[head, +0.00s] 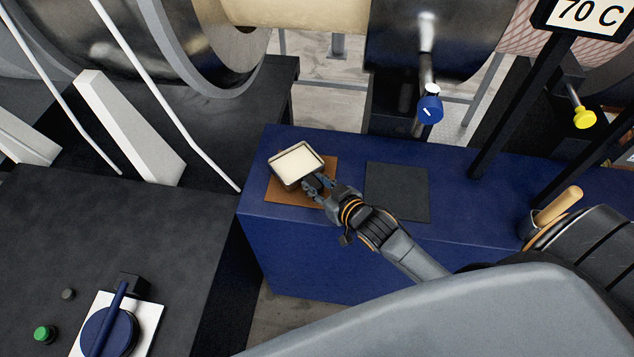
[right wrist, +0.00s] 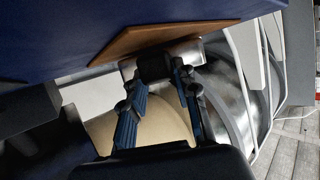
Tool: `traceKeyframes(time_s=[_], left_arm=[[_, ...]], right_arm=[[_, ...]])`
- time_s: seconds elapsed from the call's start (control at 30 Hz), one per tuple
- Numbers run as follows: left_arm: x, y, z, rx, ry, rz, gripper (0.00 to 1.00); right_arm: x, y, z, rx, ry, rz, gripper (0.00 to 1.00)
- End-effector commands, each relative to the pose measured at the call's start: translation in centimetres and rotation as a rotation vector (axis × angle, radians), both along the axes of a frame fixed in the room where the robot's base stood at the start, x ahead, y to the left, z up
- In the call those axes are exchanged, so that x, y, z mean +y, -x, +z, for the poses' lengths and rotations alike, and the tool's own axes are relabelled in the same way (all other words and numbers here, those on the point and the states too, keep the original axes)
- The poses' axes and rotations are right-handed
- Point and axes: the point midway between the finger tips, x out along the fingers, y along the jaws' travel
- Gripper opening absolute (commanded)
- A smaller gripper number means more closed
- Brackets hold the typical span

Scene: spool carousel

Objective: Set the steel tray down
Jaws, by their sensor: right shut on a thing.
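The steel tray (head: 297,163) is a small rectangular pan with a cream-coloured fill, over the back-left part of a brown mat (head: 277,194) on a blue bench. My right gripper (head: 318,187) is shut on the tray's near-right side. In the right wrist view, the gripper's blue-lined fingers (right wrist: 163,84) hold a dark part of the tray (right wrist: 127,68), close to the brown mat (right wrist: 150,39). I cannot tell whether the tray touches the mat. My left gripper is not in view.
A bare dark grey mat (head: 397,192) lies right of the brown one on the blue bench (head: 340,245). A blue-knobbed valve (head: 429,108) hangs behind it. A wooden-handled tool (head: 558,206) stands at the right. Large spools are behind.

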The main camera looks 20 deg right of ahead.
Motion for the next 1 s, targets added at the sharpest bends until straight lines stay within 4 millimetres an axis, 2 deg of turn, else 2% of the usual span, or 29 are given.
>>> traceKeyframes(time_s=[0.4,0.43,0.53,0.9,1.0], left_arm=[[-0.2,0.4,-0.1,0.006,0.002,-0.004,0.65],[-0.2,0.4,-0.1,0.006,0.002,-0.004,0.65],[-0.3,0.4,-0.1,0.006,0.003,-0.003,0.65],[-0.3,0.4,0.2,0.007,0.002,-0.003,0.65],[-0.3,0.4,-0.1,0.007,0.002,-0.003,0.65]], right_arm=[[0.0,0.0,-0.6,-0.004,-0.001,0.001,0.00],[0.0,0.0,-0.7,-0.001,0.000,0.000,0.31],[0.0,0.0,-0.6,-0.001,0.000,0.000,0.52],[0.0,0.0,-0.2,-0.002,0.000,0.001,0.52],[-0.1,0.9,-0.1,-0.001,-0.001,0.001,0.52]])
